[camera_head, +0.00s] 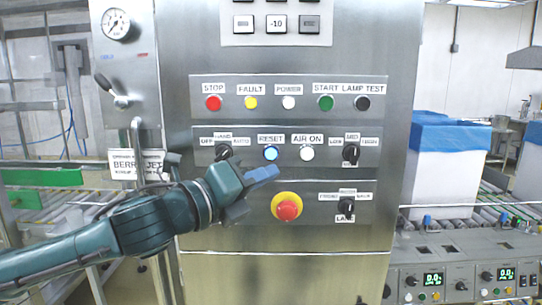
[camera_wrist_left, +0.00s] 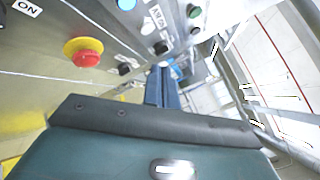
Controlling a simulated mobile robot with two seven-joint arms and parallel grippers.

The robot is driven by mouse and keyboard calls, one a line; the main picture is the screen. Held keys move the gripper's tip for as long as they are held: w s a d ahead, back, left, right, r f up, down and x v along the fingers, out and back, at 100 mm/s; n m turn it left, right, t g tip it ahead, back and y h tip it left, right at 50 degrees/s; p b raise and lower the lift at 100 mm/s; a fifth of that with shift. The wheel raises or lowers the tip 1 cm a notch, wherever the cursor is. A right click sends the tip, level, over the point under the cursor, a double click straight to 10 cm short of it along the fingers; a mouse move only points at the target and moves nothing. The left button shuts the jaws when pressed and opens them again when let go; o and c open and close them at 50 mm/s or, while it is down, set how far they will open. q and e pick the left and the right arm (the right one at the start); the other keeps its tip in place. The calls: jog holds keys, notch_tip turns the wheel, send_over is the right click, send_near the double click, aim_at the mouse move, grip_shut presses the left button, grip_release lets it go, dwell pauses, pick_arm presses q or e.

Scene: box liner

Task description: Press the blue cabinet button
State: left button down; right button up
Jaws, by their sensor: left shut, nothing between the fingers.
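The blue button (camera_head: 270,153), labelled RESET, sits on the middle panel of the steel cabinet (camera_head: 290,240). My left gripper (camera_head: 264,173) is shut and empty. In the head view its fingertips are just below the blue button; I cannot tell whether they touch it. My right gripper is not in view.
A white button (camera_head: 307,153) and black knobs (camera_head: 351,153) share the panel. A red emergency stop (camera_head: 288,208) lies below, close to my gripper. A row of coloured buttons (camera_head: 251,103) runs above. A conveyor with blue-topped boxes (camera_head: 452,150) stands to the right.

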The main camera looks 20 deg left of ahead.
aim_at(271, 153)
pick_arm(q)
jog(key=shift+w, duration=0.1)
jog(key=w, duration=0.2)
jog(key=w+a+p, duration=0.1)
jog(key=w, duration=0.2)
jog(key=w+a+p, duration=0.1)
jog(key=w, duration=0.2)
jog(key=shift+a+r, duration=0.1)
jog(key=shift+w+a, duration=0.1)
jog(key=shift+w, duration=0.05)
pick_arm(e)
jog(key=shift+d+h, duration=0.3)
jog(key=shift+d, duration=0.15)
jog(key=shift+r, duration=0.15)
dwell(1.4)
